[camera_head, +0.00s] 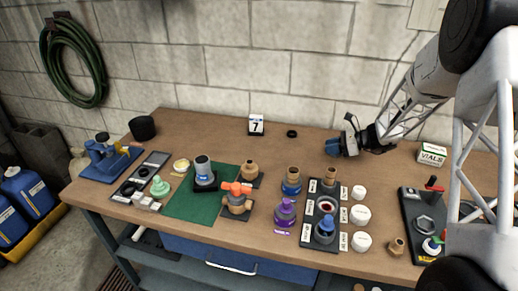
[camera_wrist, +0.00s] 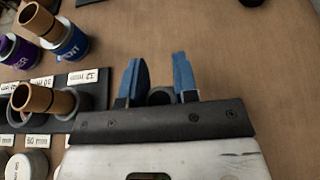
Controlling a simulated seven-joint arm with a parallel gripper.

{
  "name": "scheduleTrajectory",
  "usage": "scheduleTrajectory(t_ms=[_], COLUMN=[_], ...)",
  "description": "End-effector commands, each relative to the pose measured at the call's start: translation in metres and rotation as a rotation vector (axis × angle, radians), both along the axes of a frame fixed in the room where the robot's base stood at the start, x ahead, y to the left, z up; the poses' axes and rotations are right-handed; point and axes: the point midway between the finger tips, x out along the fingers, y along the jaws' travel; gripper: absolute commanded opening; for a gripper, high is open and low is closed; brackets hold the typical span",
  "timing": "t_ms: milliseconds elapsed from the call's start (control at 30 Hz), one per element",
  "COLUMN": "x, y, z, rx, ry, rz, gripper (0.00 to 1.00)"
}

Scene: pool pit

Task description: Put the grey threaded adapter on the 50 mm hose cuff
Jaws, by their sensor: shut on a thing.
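My gripper (camera_wrist: 158,75) shows its two blue fingers in the wrist view, shut on a dark grey round piece (camera_wrist: 160,97) that I take to be the grey threaded adapter. The piece is mostly hidden behind the gripper's front edge, and its thread does not show. In the head view my gripper (camera_head: 333,147) is above the back right of the bench, right of a black ring (camera_head: 291,133).
The bench's back middle is mostly clear.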

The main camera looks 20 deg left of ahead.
Motion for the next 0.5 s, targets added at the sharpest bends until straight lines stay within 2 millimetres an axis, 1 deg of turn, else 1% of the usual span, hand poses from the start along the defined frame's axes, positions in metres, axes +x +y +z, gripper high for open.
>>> scheduleTrajectory(t_ms=[167,267,367,500], x=[-0.002,-0.006,-0.012,-0.027], y=[0.004,0.012,0.025,0.051], z=[0.002,0.004,0.009,0.018], rx=[0.000,0.000,0.000,-0.001], ry=[0.000,0.000,-0.001,-0.002], rz=[0.002,0.008,0.015,0.029], gripper=[0.04,0.04,0.04,0.04])
